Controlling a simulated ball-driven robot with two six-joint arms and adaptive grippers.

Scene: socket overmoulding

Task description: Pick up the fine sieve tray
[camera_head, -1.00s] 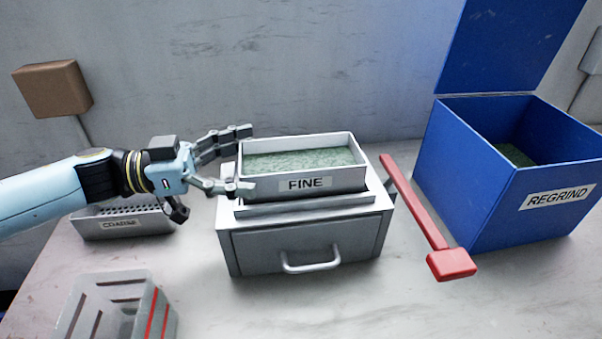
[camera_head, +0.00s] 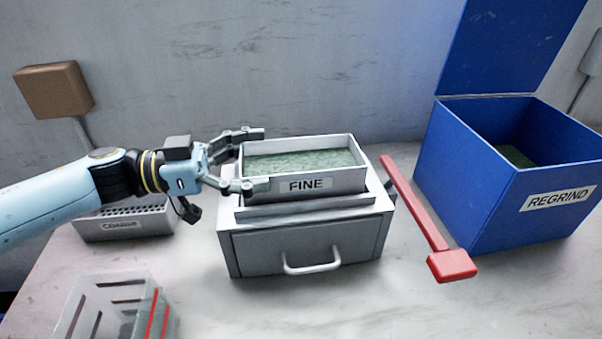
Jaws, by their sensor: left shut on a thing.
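The fine sieve tray (camera_head: 345,181) is a light grey rectangular tray with a "FINE" label, filled with green granules. It sits on top of a grey box (camera_head: 262,251) with a front drawer and handle. My left gripper (camera_head: 254,160) is at the tray's left end, with one finger at the back corner and one at the front left corner. It is shut on the tray's left end. My right gripper is not in view.
A blue "REGRIND" bin (camera_head: 474,190) with its lid up stands at the right. A red-handled tool (camera_head: 425,218) lies beside the box. A "COARSE" tray (camera_head: 122,228) is at the left behind my arm.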

